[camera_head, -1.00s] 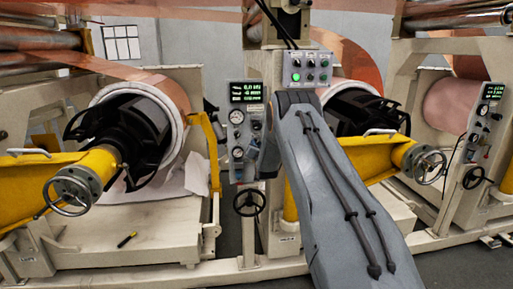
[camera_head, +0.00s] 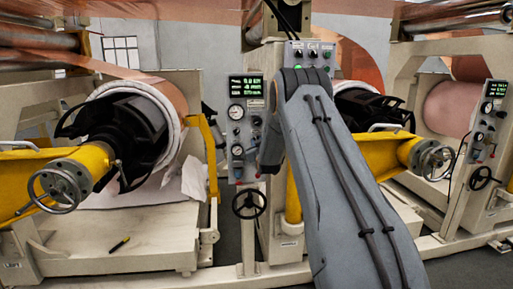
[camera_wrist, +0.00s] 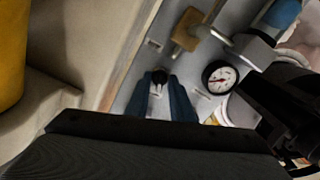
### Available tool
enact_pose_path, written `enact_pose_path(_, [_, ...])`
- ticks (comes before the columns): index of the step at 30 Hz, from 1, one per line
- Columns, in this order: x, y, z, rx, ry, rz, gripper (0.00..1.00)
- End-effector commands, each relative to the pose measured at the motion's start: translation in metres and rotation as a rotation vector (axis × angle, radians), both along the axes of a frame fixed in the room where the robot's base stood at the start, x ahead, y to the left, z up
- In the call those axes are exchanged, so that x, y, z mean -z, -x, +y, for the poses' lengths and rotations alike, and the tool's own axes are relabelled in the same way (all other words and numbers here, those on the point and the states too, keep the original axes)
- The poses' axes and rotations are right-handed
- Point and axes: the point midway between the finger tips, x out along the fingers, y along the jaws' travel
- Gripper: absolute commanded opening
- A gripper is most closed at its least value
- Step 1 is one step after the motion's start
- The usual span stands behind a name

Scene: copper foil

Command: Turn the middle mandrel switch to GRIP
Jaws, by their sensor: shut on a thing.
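The middle control panel (camera_head: 247,130) stands upright between the two rolls in the head view, with a green display, round gauges and small knobs. In the wrist view, the two dark blue fingers of my gripper (camera_wrist: 160,88) are shut on a small black switch knob (camera_wrist: 159,75) on a grey panel. The fingers stand on either side of it. A round white gauge (camera_wrist: 219,78) is to its right. The knob's label and pointing direction cannot be read. In the head view my arm hides my fingertips and part of the panel's right side.
A brass-coloured block (camera_wrist: 186,30) with a rod sits above the knob in the wrist view. A handwheel (camera_head: 249,203) is below the panel. Yellow arms with a handwheel (camera_head: 60,190) hold the left roll. Another panel (camera_head: 486,125) stands at right.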

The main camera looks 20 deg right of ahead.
Motion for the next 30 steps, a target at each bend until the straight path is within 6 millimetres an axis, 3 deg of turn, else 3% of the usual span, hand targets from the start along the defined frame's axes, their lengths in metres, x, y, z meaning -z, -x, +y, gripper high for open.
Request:
enact_pose_path(10, [0.0013, 0.0000, 0.0000, -0.001, 0.133, 0.040, 0.00])
enact_pose_path(26, [0.0005, 0.0002, 0.0002, -0.001, 0.156, 0.046, 0.00])
enact_pose_path(27, [0.0005, 0.0002, 0.0002, -0.001, 0.156, 0.046, 0.24])
enact_pose_path(30, [0.0004, 0.0002, 0.0001, -0.001, 0.156, 0.046, 0.26])
